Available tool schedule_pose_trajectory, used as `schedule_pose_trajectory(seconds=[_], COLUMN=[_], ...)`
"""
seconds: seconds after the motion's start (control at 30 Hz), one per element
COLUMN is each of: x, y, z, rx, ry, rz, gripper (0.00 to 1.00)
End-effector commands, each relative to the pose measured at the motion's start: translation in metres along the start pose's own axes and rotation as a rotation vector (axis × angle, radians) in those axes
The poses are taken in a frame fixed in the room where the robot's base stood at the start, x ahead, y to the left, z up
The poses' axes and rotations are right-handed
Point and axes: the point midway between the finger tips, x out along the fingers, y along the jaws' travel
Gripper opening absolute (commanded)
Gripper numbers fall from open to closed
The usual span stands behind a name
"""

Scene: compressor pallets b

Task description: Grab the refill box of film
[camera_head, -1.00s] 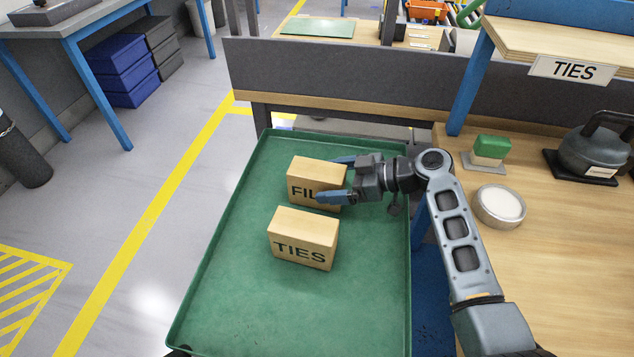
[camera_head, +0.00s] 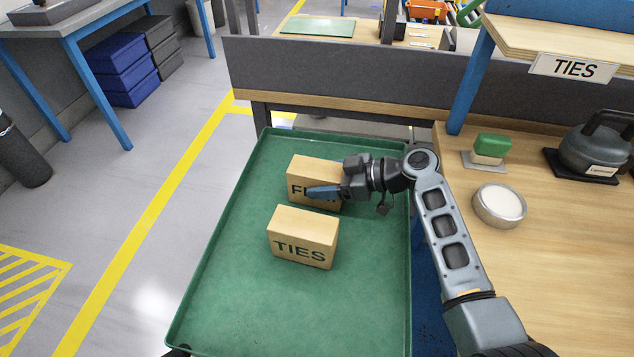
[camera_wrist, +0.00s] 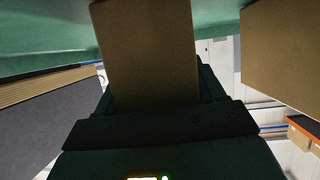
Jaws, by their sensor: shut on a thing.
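The film box (camera_head: 312,168), a tan carton, stands on the green tray (camera_head: 228,278) in the head view. Its black lettering is partly covered by a finger, with an F showing. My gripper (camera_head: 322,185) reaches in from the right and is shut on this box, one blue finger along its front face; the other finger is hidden. In the wrist view the film box (camera_wrist: 150,50) fills the middle, between the jaws. A second tan box marked TIES (camera_head: 303,238) stands just in front of it, apart from the gripper.
A wooden bench (camera_head: 560,250) on the right holds a round white-topped tin (camera_head: 500,205), a green-and-cream block (camera_head: 491,148) and a dark kettle-shaped unit (camera_head: 590,150). A grey panel (camera_head: 330,70) stands behind the tray. The tray's front is clear.

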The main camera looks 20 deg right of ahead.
Motion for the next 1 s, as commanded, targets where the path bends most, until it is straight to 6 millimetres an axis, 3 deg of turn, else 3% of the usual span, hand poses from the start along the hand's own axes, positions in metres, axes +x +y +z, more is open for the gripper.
schedule_pose_trajectory(seconds=[0.2, 0.5, 0.73, 0.87, 1.0], x=[0.000, -0.002, -0.010, -0.022, -0.057], y=[0.000, 0.000, 0.000, 0.002, 0.009], z=[-0.001, -0.004, -0.025, -0.044, -0.047], rx=[-0.001, -0.002, -0.002, -0.001, 0.000], ry=[0.001, 0.002, 0.002, 0.002, 0.002], rz=[0.001, 0.001, 0.000, 0.003, 0.006], gripper=[0.23, 0.23, 0.23, 0.23, 0.23])
